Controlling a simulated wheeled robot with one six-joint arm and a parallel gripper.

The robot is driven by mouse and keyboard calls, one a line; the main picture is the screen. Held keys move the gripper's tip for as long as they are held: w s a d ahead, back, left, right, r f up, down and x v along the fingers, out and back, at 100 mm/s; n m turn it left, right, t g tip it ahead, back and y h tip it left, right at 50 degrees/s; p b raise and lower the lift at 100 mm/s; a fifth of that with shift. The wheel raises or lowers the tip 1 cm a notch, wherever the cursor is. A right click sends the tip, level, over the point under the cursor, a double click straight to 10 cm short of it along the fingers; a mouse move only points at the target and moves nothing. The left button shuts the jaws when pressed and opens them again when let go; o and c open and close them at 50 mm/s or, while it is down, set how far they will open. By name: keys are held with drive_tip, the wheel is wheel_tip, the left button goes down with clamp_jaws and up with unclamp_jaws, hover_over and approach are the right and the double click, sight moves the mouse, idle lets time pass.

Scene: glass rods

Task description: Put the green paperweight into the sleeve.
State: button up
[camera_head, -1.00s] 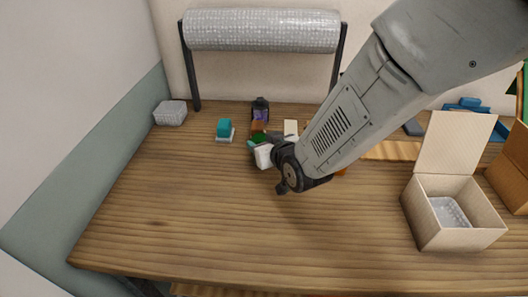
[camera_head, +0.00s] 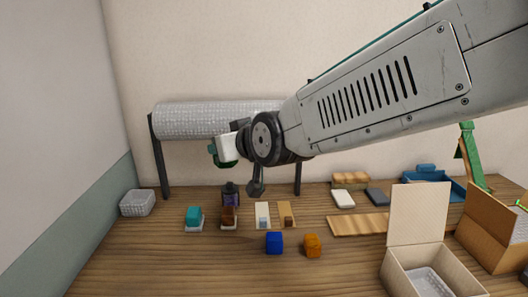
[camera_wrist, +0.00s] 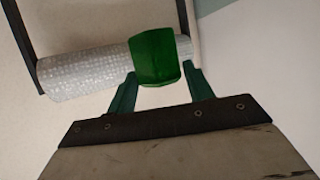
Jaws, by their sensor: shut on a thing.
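The green paperweight (camera_wrist: 156,56) is a dark green block held between the fingertips of my gripper (camera_wrist: 160,76) in the wrist view. In the head view my gripper (camera_head: 220,151) is raised well above the table, in front of the bubble-wrap roll, with the green block partly hidden by it. My gripper is shut on it. A pale, bubble-textured open container (camera_head: 138,202) stands at the table's left back. A similar pale lining (camera_head: 432,284) shows inside the open carton at right. I cannot tell which is the sleeve.
The bubble-wrap roll (camera_head: 185,119) hangs on a dark stand at the back. Teal (camera_head: 194,214), brown (camera_head: 229,215), blue (camera_head: 274,243) and orange (camera_head: 312,245) blocks sit mid-table. An open carton (camera_head: 418,213) stands at right. The front left of the table is clear.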

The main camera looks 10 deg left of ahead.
idle(0.3)
wheel_tip(320, 180, down, 28)
drive_tip(key=shift+r, duration=0.1)
idle(0.6)
